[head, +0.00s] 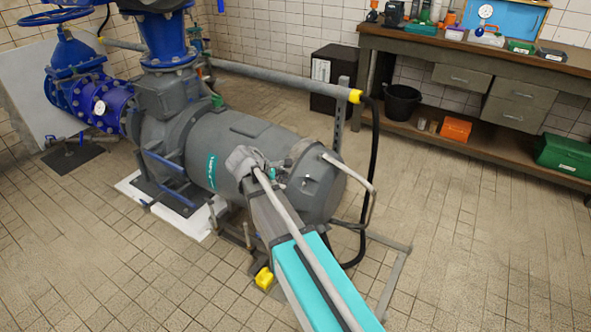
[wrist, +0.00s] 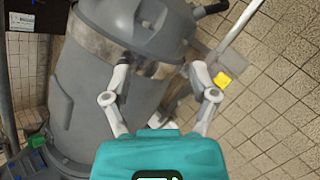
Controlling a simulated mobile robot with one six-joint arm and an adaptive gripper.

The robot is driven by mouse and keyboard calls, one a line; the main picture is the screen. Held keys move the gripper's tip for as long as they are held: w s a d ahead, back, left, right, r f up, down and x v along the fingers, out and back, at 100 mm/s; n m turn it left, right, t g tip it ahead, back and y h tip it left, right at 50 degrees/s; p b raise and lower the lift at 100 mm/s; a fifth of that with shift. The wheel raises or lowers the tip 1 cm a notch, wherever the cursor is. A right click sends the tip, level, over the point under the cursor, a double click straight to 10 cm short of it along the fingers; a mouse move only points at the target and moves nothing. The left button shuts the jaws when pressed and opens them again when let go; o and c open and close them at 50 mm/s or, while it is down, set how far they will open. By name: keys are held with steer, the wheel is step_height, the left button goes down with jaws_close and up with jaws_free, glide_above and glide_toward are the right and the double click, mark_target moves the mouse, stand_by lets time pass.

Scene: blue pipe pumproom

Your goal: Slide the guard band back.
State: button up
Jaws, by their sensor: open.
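The guard band (wrist: 148,69) appears as a dull metallic strip around the grey motor, just below its end cap, in the wrist view. In the head view, a paler patch near the motor's free end (head: 301,149) may be part of it, but my arm covers much of that area. My gripper (wrist: 160,73) is open, with its two fingers apart over the motor near the band. The fingers look empty; whether either touches the band cannot be told. In the head view my gripper (head: 247,160) is against the near upper side of the motor.
The grey motor (head: 238,135) joins blue pipework (head: 98,104) at left. A black hose (head: 374,165) hangs from a grey rail behind the motor's end. A yellow block (head: 264,278) sits low beside my arm. A workbench (head: 430,50) stands back right; the tiled floor at right is clear.

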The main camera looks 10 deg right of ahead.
steer(key=s+d+r+m+g+y+p, duration=0.2)
steer(key=s+r+m+p, duration=0.4)
steer(key=s+p, duration=0.3)
steer(key=shift+s+d+r+m+y+p, duration=0.25)
steer(key=shift+d+r+m+y+p, duration=0.15)
steer(key=shift+r+y+p, duration=0.4)
steer(key=shift+f, duration=0.1)
steer(key=w+a+f+n+t+h+b, duration=0.3)
steer(key=w+a+f+n+b, duration=0.2)
steer(key=b, duration=0.7)
steer(key=w+a+f+n+t+h+b, duration=0.3)
steer(key=w+f+n+b, duration=0.6)
steer(key=w+b, duration=0.3)
steer(key=shift+w+a+n+h, duration=0.3)
steer(key=shift+w+a+n, duration=0.2)
steer(key=shift+w+a, duration=0.4)
